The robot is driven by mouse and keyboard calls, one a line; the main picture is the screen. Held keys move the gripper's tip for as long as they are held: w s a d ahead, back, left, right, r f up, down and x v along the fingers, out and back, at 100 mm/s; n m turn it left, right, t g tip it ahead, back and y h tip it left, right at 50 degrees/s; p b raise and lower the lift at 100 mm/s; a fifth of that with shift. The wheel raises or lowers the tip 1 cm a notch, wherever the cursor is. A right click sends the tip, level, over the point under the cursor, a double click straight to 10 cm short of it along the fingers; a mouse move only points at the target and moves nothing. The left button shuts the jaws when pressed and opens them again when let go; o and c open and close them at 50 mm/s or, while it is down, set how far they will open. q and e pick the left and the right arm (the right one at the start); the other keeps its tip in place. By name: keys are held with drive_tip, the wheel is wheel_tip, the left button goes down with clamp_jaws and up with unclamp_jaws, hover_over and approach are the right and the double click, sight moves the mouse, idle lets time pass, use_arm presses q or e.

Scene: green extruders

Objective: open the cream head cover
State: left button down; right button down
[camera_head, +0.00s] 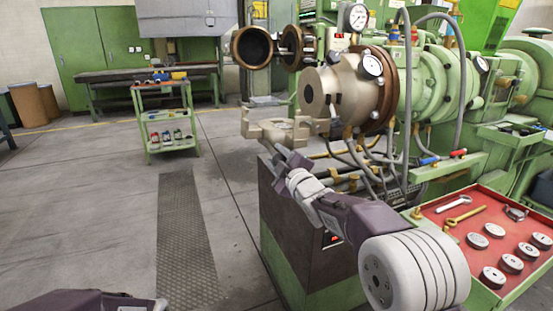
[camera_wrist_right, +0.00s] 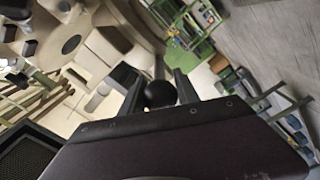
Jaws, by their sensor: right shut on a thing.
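The cream head (camera_head: 345,88) sits at the near end of the green extruder, with a round bore showing in its front face. The cream head cover (camera_head: 272,130) stands out to the left and below that face, apart from the bore. It also shows in the right wrist view (camera_wrist_right: 104,50). My right gripper (camera_head: 284,156) is at the near side of the cover. In the right wrist view its fingers are shut on a black ball knob (camera_wrist_right: 160,94) beside the cover. The joint between knob and cover is hidden. My left gripper is out of view.
A red-lined tray (camera_head: 440,222) with tools and round discs stands at the right. Hoses and brass pipes (camera_head: 345,150) run below the head. A green trolley (camera_head: 165,120) stands at the back left. The floor left of the cover is clear.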

idle(0.5)
drive_tip(key=c, duration=1)
unclamp_jaws()
drive_tip(key=shift+o, duration=0.2)
drive_tip(key=shift+f, duration=0.1)
drive_tip(key=v, duration=0.9)
drive_tip(key=shift+p, duration=0.4)
